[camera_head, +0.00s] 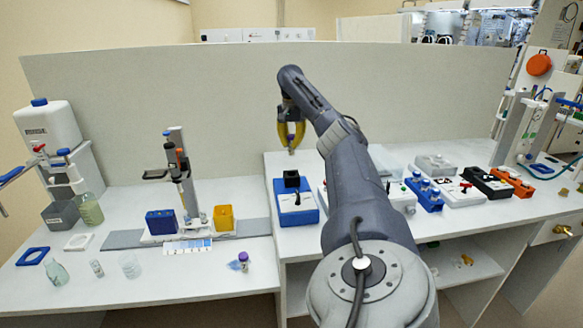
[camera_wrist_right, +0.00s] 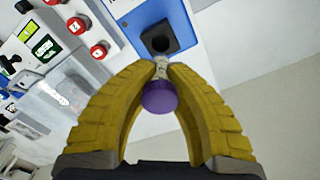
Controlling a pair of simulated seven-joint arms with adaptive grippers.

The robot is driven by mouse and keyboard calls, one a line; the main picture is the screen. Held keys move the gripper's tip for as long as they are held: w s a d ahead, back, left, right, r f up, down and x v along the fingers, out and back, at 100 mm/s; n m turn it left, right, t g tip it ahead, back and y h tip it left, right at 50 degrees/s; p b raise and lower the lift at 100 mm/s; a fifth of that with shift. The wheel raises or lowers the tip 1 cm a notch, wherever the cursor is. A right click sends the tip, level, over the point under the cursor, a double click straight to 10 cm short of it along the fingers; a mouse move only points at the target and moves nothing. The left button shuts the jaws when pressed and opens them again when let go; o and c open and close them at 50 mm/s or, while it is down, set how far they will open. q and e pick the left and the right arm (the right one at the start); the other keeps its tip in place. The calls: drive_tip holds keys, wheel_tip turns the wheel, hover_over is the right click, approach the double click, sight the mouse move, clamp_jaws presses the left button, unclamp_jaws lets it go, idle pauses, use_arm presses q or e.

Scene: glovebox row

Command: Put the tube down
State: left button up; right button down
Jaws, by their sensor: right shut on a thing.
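My right gripper (camera_head: 291,134) is shut on a small tube with a purple cap (camera_wrist_right: 160,97). The tube's pale body (camera_wrist_right: 160,68) sits between the yellow fingertips in the wrist view, cap toward the camera; in the head view its lower end (camera_head: 291,151) shows just below the fingers. Below it stands a blue and white device (camera_head: 297,202) with a black square holder (camera_head: 291,179), also seen in the wrist view (camera_wrist_right: 158,38). The tube appears above the holder and apart from it in the head view. My left gripper is not in view.
On the lower bench are another purple-capped tube (camera_head: 243,259), a stand (camera_head: 183,190) and bottles (camera_head: 57,272). A pale partition (camera_head: 200,90) runs behind.

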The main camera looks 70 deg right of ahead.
sight(291, 172)
drive_tip(key=shift+f, duration=5.9)
drive_tip(key=shift+f, duration=0.35)
drive_tip(key=c, duration=1.5)
unclamp_jaws()
drive_tip(key=shift+a, duration=0.15)
drive_tip(key=r, duration=1.2)
drive_tip(key=shift+d+r, duration=0.2)
drive_tip(key=shift+r, duration=0.2)
drive_tip(key=shift+w, duration=0.1)
